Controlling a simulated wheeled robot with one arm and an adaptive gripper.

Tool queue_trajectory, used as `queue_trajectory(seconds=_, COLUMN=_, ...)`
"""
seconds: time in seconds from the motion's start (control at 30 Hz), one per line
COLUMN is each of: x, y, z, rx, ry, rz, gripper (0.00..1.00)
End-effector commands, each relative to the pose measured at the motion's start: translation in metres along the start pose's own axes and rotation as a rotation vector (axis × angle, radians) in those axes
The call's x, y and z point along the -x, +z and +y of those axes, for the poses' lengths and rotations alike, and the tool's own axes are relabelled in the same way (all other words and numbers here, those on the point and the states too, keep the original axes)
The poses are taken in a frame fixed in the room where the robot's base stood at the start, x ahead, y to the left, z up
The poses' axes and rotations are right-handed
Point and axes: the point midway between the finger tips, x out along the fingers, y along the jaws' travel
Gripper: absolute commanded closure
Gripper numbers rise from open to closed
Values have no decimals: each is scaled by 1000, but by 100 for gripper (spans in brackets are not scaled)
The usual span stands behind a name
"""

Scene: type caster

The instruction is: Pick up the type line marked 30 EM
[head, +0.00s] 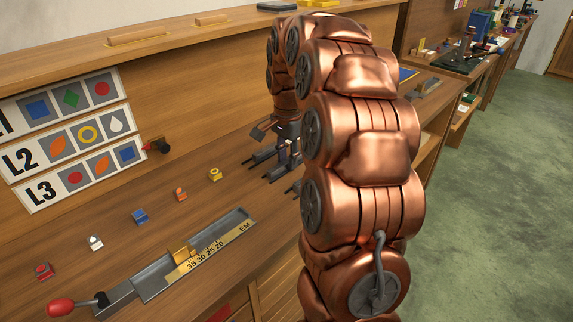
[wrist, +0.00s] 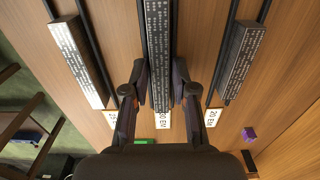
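In the wrist view three dark type lines lie on the wooden bench, each between black rails with a pale label at its near end. The middle type line (wrist: 158,50) has a label (wrist: 163,119) that seems to read 30 EM, its first digit unclear. The right line (wrist: 243,62) is marked 20 EM, and the left line (wrist: 78,62) has a partly hidden label. My gripper (wrist: 158,96) has one finger on each side of the middle line, near its labelled end. The fingers look open, with narrow gaps. In the head view my gripper (head: 287,143) is small and partly hidden.
In the head view a metal composing stick (head: 150,283) with an EM scale and red-knobbed lever lies at front left. Several small coloured sort blocks (head: 140,216) lie behind it. Picture signs (head: 70,140) stand at the left. In the wrist view a purple block (wrist: 249,134) lies at right.

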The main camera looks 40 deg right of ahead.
Motion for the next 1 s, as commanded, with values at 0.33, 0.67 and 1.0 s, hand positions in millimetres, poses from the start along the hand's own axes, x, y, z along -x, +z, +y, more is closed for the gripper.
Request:
queue_trajectory(seconds=0.33, x=0, y=0, z=0, rx=0, ry=0, rz=0, gripper=100)
queue_trajectory(seconds=0.67, x=0, y=0, z=0, rx=0, ry=0, rz=0, gripper=100)
queue_trajectory(seconds=1.0, x=8, y=0, z=-1, rx=0, ry=-3, rz=2, gripper=100)
